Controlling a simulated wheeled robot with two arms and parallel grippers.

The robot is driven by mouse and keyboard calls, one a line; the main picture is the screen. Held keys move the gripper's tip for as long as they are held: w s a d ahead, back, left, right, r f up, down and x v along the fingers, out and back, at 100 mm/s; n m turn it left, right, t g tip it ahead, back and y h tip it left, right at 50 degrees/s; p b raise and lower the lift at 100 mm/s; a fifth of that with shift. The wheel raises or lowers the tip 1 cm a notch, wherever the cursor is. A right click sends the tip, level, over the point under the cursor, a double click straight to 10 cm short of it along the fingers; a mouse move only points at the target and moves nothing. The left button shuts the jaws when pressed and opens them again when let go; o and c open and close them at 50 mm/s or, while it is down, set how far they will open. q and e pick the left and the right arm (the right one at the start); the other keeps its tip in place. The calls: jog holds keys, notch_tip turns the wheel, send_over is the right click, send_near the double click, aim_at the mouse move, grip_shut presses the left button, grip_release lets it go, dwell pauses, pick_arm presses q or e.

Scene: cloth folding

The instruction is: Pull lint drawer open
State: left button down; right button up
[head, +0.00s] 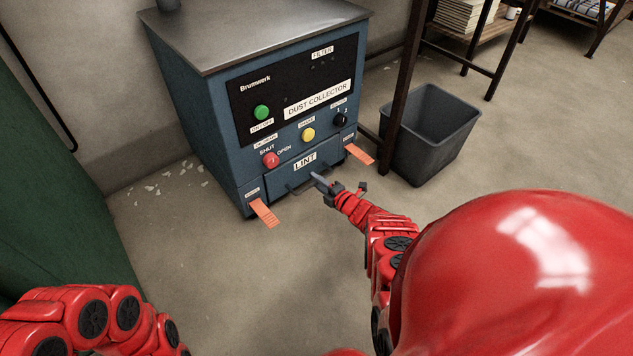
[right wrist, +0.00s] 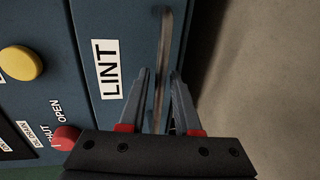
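The lint drawer (head: 278,176) is the blue front low on the dust collector (head: 222,120), with a white LINT label (head: 305,161). It looks flush with the cabinet. Its thin bar handle (right wrist: 164,45) shows in the right wrist view. My right gripper (head: 317,178) is at the drawer front. In the right wrist view its two fingers (right wrist: 161,76) stand one on each side of the bar, apart, with narrow gaps seeming to show beside it. My left arm shows at the lower left in the head view; its gripper is out of view.
A red knob (head: 270,160) marked SHUT and OPEN sits above the drawer, with yellow (head: 308,135) and green (head: 261,112) buttons higher up. Orange tabs (head: 264,213) stick out at both lower corners. A grey bin (head: 432,132) stands right. Floor before the drawer is clear.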

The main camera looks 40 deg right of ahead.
grip_shut()
dwell(1.2)
